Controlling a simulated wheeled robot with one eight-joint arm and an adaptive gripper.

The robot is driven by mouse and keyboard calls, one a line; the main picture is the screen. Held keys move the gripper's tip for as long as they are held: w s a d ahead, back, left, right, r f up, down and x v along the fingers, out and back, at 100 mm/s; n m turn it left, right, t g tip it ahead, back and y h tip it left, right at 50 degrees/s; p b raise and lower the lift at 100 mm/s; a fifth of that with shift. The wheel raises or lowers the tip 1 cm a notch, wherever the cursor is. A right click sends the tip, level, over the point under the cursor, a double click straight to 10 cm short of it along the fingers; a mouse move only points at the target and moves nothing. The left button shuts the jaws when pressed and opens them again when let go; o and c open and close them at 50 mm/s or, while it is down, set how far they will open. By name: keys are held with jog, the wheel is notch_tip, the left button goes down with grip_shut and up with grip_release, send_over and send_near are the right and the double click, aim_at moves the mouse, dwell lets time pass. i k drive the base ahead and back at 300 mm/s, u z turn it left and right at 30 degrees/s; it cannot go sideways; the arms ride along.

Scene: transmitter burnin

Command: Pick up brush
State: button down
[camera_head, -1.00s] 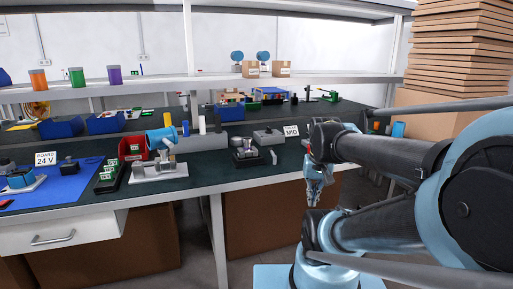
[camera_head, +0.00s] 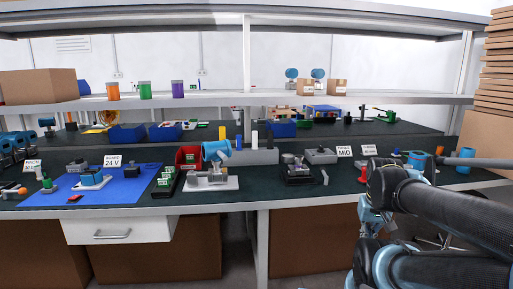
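I cannot make out a brush for certain in this view; the small things on the bench are too small to tell apart. My gripper (camera_head: 388,229) hangs low at the right, in front of the bench's front edge and below the bench top. My own arm links partly hide it. Its fingers are too small and dark to show whether they are open or shut. The dark green bench top (camera_head: 285,196) spans the view, with several small parts on it.
A blue mat (camera_head: 62,199) lies at left. A red bin (camera_head: 187,155) and a light-blue transmitter on a stand (camera_head: 216,152) are near the middle. A "MID" sign (camera_head: 344,151) stands at right. A drawer (camera_head: 118,230) is below. Stacked boards (camera_head: 497,80) rise at far right.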

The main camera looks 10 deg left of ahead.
aim_at(254, 133)
jog(key=z, duration=1.5)
jog(key=k, duration=0.95)
jog(key=u, duration=1.5)
jog(key=i, duration=0.3)
jog(key=u, duration=0.15)
